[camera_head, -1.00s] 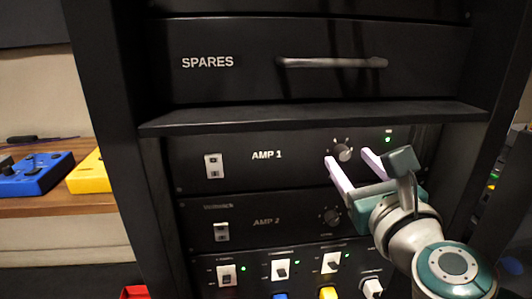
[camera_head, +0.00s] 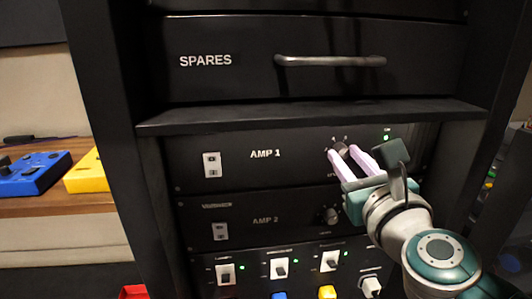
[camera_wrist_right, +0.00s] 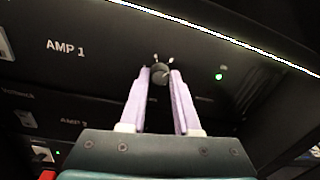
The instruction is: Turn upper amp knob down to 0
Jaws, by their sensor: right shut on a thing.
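The upper amp, labelled AMP 1 (camera_head: 230,163), is a black panel in the rack with a white switch at its left and a lit green light at its right. Its dark round knob (camera_head: 341,149) sits right of the label, with white tick marks around it. My right gripper (camera_head: 342,152) is shut on this knob, one pale finger on each side. In the right wrist view the knob (camera_wrist_right: 160,74) shows between the fingertips (camera_wrist_right: 160,76). The fingers partly hide the knob, and I cannot read its pointer. My left gripper is not in view.
The lower AMP 2 knob (camera_head: 328,216) sits just below my right gripper. A shelf ledge (camera_head: 300,118) juts out above AMP 1, under the SPARES drawer (camera_head: 235,80). Below is a row of switches (camera_head: 281,268). Blue (camera_head: 35,175) and yellow (camera_head: 87,177) boxes stand at left.

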